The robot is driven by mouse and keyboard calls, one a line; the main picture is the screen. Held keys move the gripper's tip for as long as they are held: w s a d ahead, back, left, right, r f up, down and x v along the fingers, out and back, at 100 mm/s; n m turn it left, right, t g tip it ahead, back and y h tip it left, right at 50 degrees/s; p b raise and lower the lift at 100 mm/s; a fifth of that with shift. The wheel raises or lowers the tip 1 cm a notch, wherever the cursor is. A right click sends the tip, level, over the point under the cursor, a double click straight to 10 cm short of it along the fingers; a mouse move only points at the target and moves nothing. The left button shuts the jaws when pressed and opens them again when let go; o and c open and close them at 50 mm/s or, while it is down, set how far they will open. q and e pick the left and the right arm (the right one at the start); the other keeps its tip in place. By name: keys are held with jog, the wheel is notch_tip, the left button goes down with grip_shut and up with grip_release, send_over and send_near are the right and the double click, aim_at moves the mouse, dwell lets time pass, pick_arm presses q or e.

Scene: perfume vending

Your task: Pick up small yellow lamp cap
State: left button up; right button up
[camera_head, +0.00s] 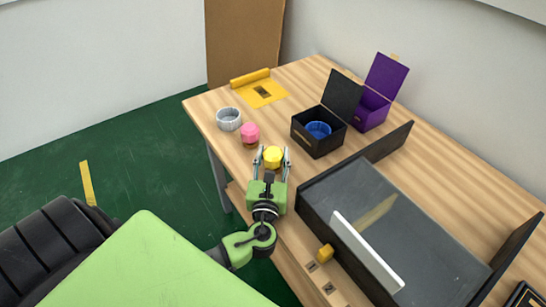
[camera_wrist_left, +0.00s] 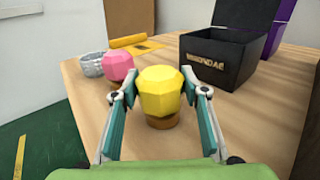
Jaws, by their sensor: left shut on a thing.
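The small yellow cap (camera_head: 272,155) has a faceted, rounded top and sits on a brown base near the front edge of the wooden table. It also shows in the left wrist view (camera_wrist_left: 161,90), between the fingers of my left gripper (camera_wrist_left: 160,105). My left gripper (camera_head: 272,160) is shut on the yellow cap, with one finger on each side. In the wrist view the brown base (camera_wrist_left: 162,122) appears at table level. My right gripper is not in view.
A pink cap (camera_head: 250,131) on a brown base and a grey ribbed bowl (camera_head: 229,118) stand to the left. A black open box (camera_head: 318,143) holding a blue round thing stands right, with a purple open box (camera_head: 372,108) behind. A large dark case (camera_head: 400,232) lies right of my gripper.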

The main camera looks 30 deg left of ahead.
aim_at(273, 152)
pick_arm(q)
notch_tip(273, 152, up, 4)
jog(key=shift+f, duration=0.25)
jog(key=s+r, duration=0.9)
jog(key=s, duration=0.5)
jog(key=s+d+f+m+t+h, duration=0.2)
jog(key=d+m+h, duration=0.5)
jog(key=d, duration=0.7)
jog(key=w+a+r+n+g+y, duration=0.2)
jog(key=a+n+y, duration=0.5)
jog(key=a, duration=0.6)
jog(key=shift+r, duration=0.2)
jog(key=shift+a, duration=0.1)
